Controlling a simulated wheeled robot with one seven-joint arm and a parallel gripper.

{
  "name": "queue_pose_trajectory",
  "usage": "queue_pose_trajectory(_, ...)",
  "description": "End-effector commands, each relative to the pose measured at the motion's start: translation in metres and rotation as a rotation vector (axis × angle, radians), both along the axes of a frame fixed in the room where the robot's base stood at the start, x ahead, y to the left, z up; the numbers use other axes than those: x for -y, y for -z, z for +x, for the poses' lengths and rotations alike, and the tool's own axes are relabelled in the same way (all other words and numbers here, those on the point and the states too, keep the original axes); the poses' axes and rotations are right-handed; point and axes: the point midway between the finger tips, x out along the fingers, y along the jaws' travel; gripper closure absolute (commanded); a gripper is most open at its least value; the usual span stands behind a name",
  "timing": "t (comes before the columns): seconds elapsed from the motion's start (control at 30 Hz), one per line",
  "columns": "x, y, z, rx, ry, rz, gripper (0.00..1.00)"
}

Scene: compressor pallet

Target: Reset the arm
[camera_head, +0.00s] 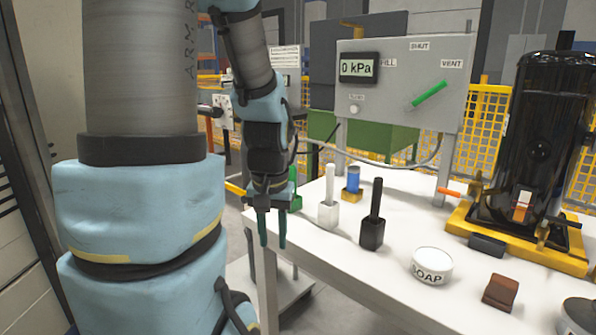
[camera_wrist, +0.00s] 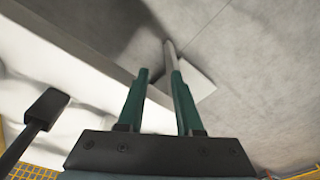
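My gripper (camera_head: 271,243) hangs at the left edge of the white table, fingers pointing down. In the wrist view its two green fingers (camera_wrist: 160,74) stand apart with nothing between them, so it is open and empty. My arm is bent, with a large blue and grey part filling the left of the head view.
On the white table (camera_head: 335,270) stand a white-handled tool (camera_head: 328,208), a black-handled tool (camera_head: 372,230), a blue cylinder (camera_head: 353,179), a soap tub (camera_head: 432,266) and a brown block (camera_head: 500,292). Behind are a panel (camera_head: 395,85) reading 0 kPa and a black compressor (camera_head: 545,140).

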Motion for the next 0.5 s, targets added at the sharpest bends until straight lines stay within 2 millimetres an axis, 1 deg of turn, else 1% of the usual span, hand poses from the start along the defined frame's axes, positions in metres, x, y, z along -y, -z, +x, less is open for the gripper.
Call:
queue_pose_trajectory(0.03,-0.007,0.003,-0.008,0.002,-0.023,-0.01,0.65)
queue_pose_trajectory(0.13,-0.019,0.01,-0.022,0.012,-0.061,-0.032,0.65)
queue_pose_trajectory(0.2,-0.017,-0.009,-0.02,0.014,-0.053,-0.031,0.65)
queue_pose_trajectory(0.37,-0.016,-0.036,-0.02,0.013,-0.052,-0.031,0.65)
queue_pose_trajectory(0.5,-0.016,-0.064,-0.02,0.012,-0.052,-0.031,0.65)
